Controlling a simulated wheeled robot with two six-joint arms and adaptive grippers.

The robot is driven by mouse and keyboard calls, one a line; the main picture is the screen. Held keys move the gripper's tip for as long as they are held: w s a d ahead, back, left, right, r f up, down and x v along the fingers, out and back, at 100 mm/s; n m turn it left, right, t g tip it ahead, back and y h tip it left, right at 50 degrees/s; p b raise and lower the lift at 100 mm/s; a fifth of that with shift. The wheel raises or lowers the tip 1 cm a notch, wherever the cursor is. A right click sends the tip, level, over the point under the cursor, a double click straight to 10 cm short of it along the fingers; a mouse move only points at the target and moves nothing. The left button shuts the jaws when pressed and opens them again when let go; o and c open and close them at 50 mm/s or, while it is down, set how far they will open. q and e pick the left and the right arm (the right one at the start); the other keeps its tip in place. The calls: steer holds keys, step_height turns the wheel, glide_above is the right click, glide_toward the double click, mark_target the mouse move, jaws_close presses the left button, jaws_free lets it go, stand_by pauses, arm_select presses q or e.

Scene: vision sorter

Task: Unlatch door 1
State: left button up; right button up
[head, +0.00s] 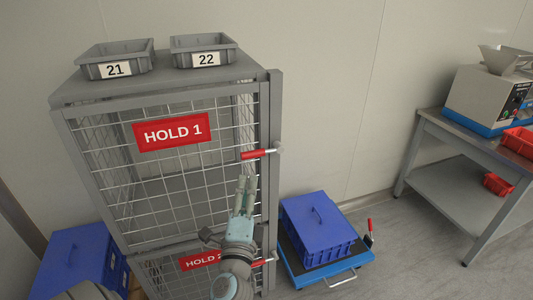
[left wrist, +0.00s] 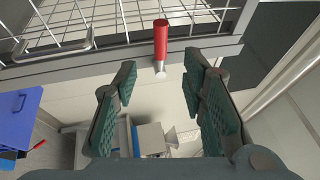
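Door 1 is the upper wire-mesh door (head: 160,185) of a grey cage, with a red HOLD 1 sign (head: 173,131). It looks closed. Its latch has a red handle (head: 254,154) lying nearly level across the door's right edge, with a metal end at the right post. My left gripper (head: 246,181) is just below the handle in the head view, apart from it. In the left wrist view the left gripper (left wrist: 161,76) is open and empty, and the red handle (left wrist: 161,42) lies ahead, lined up with the gap between the fingers. My right gripper is not in view.
A lower door has a HOLD 2 sign (head: 199,260) and a red latch handle (head: 262,263), partly hidden by my arm. Grey bins 21 (head: 117,70) and 22 (head: 205,59) stand on top. A blue crate (head: 318,226) sits right of the cage. A bench (head: 455,136) stands farther right.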

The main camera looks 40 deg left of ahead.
mark_target(253, 154)
arm_select(q)
steer(key=x, duration=1.3)
steer(key=shift+r, duration=0.1)
